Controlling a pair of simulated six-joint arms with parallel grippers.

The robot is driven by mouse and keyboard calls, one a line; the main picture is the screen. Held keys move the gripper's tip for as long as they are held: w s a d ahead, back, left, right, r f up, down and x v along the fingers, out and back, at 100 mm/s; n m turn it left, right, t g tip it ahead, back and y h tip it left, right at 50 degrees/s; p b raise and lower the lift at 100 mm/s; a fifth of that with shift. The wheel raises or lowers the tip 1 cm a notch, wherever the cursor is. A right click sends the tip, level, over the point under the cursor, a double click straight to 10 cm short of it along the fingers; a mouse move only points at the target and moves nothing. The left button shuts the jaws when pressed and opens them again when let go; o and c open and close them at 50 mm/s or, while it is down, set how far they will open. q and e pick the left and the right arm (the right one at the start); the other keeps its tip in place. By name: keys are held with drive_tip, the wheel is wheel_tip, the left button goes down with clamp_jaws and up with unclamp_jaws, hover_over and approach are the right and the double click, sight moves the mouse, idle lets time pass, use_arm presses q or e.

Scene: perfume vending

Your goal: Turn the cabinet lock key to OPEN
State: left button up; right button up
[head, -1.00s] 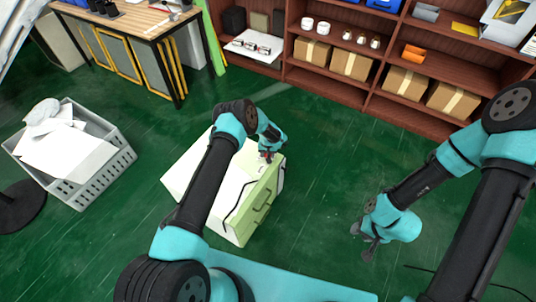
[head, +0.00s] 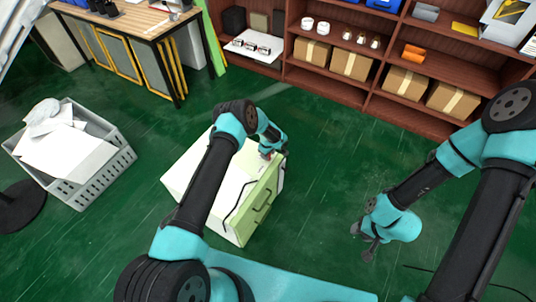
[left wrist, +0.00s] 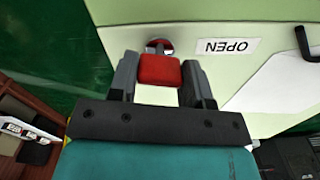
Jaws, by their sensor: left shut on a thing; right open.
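The pale green and white cabinet (head: 228,222) stands on the floor in front of me. In the left wrist view its light green face (left wrist: 220,85) carries a round lock (left wrist: 160,46) and a white OPEN label (left wrist: 227,46), which appears upside down. The red key (left wrist: 159,70) is at the lock, between the fingers of my left gripper (left wrist: 160,78), which is shut on it. In the head view my left gripper (head: 268,155) is at the cabinet's top far corner, and the key is mostly hidden. My right gripper (head: 365,243) is open and empty, apart from the cabinet.
A grey crate (head: 112,170) with white items stands at the left. A wooden table (head: 140,18) and a brown shelf (head: 395,115) with boxes stand at the back. Green floor is clear between the cabinet and the shelf.

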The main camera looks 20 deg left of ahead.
use_arm(q)
drive_tip(key=shift+n, duration=1.3)
drive_tip(key=o, duration=0.9)
wheel_tip(320, 180, up, 17)
drive_tip(key=shift+r, duration=0.2)
